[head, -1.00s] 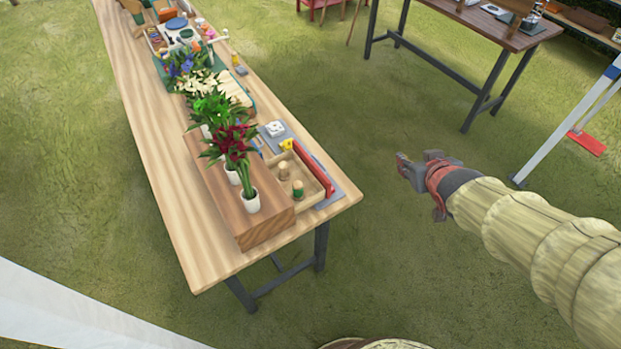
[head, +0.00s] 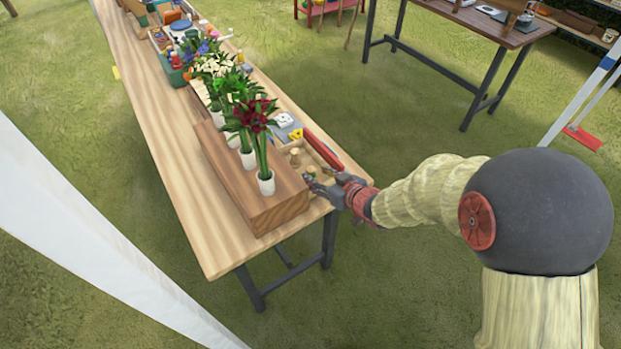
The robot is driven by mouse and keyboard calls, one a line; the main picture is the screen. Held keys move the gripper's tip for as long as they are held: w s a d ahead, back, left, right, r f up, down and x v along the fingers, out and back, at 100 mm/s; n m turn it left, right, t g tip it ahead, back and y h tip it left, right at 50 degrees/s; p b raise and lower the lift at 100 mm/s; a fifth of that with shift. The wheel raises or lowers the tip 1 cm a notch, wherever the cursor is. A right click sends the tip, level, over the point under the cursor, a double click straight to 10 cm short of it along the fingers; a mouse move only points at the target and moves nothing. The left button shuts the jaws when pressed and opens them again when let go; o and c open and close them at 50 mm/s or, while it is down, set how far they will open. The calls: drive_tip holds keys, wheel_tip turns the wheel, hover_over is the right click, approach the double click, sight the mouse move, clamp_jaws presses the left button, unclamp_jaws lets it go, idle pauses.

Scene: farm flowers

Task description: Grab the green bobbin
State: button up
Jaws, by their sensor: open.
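The shallow wooden tray (head: 287,149) sits near the table's right end, beside the long wooden block. A plain wooden bobbin (head: 295,156) stands in it. The green bobbin stands nearer the tray's front; only its pale top (head: 311,169) shows, and its green winding is hidden by my gripper and the block. My gripper (head: 312,180) is open, reaching in from the right over the tray's front end, with its fingers at the green bobbin. I cannot tell whether they touch it or are around it.
Potted flowers, the front one dark red (head: 257,115), stand on the wooden block (head: 235,185), close left of my gripper. A long red object (head: 323,149) lies along the tray's right side. The table's left strip (head: 180,160) is clear.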

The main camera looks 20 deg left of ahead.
sight(313, 174)
drive_tip(key=shift+b+x, duration=0.75)
drive_tip(key=shift+x, duration=1.85)
drive_tip(key=shift+r, duration=0.1)
drive_tip(key=shift+c, duration=1.3)
drive_tip(key=c, duration=0.7)
drive_tip(key=shift+c, duration=0.4)
